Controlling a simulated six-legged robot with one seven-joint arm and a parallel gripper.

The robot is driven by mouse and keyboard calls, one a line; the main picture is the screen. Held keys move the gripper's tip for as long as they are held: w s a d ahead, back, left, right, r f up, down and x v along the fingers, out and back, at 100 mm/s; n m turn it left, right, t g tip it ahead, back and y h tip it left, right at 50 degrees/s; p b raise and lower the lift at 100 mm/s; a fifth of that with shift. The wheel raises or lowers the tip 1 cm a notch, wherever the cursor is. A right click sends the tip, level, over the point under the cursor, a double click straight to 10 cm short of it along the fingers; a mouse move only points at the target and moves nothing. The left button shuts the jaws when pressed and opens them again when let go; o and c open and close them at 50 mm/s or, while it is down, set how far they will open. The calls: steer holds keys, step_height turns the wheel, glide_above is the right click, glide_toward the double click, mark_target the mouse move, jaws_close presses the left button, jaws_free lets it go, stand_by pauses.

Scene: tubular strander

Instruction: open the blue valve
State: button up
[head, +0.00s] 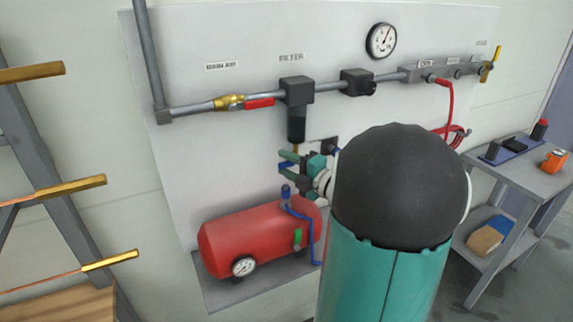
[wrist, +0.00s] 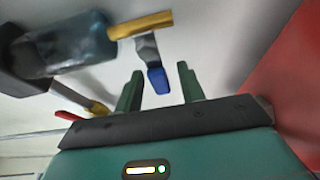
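The blue valve handle (wrist: 156,80) is a short lever on a grey stem, which joins a brass fitting (wrist: 140,25) below the dark filter bowl (wrist: 65,45). My gripper (wrist: 159,84) is open, with one green finger on each side of the blue handle. A gap shows on both sides, so the fingers do not appear to touch it. In the head view my gripper (head: 283,166) is just under the filter (head: 296,122), above the red tank. The blue handle (head: 285,168) shows there only as a small patch between the fingers.
The red air tank (head: 255,240) stands below, with a gauge (head: 243,266) and a blue pipe (head: 300,214). A red-handled valve (head: 259,103) is on the pipe at upper left. A grey bench (head: 525,175) is at right. Copper-coloured rods (head: 60,190) stick out at left.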

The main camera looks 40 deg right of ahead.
steer(key=shift+w, duration=0.25)
steer(key=shift+c, duration=0.2)
jaws_close()
steer(key=shift+a+r+m, duration=0.1)
steer(key=shift+m, duration=0.2)
steer(key=m, duration=0.1)
steer(key=r+m+t, duration=0.1)
steer(key=m, duration=0.1)
steer(key=shift+r, duration=0.1)
steer(key=shift+s+d+r+m+t+h, duration=0.15)
steer(key=shift+r+m+t, duration=0.1)
steer(key=shift+m, duration=0.45)
steer(key=shift+w+d+r+m+t+h, duration=0.1)
steer(key=shift+d+r+m+t+h, duration=0.15)
steer(key=shift+m, duration=0.45)
steer(key=shift+s+d+r+m+t+h, duration=0.15)
steer(key=shift+m+t, duration=0.15)
steer(key=shift+m, duration=0.4)
